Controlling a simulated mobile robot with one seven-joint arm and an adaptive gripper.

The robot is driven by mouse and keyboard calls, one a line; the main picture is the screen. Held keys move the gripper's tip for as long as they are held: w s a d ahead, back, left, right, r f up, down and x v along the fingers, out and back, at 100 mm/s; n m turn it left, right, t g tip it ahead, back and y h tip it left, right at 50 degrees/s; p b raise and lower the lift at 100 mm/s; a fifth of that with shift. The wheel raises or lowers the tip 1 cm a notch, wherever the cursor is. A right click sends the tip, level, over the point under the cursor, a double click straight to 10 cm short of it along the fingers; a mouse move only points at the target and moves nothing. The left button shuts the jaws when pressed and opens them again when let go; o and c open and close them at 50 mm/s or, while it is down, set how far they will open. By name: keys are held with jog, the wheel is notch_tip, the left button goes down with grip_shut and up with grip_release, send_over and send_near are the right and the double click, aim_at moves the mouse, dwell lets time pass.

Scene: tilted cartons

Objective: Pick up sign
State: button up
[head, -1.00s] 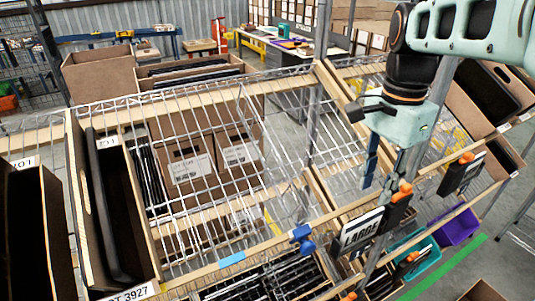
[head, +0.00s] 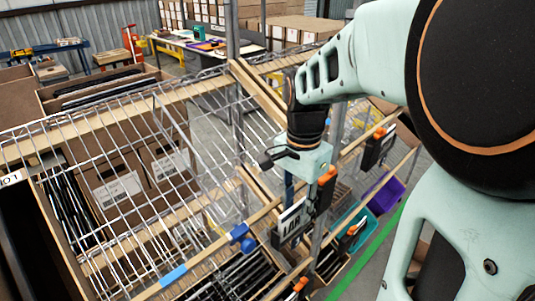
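A white sign with black lettering (head: 292,222), partly readable as "LAR", hangs at the front edge of the wire rack, in a black holder with an orange clip (head: 327,175). My gripper (head: 294,190) points down just above the sign, with a dark finger close to its top edge. The gripper overlaps the sign and holder in this view, so I cannot tell whether it touches them. The second finger is mostly hidden, and the finger gap is unclear.
The tilted wire shelf (head: 150,160) has wooden rails and a blue clamp (head: 241,237) left of the sign. Labelled cartons (head: 118,190) sit beneath the wires. A teal bin (head: 352,228) and a purple bin (head: 386,195) lie to the right. Another black holder (head: 376,150) hangs nearby.

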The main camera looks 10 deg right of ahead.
jog(key=shift+c, duration=0.5)
grip_shut()
jog(key=shift+r, duration=0.15)
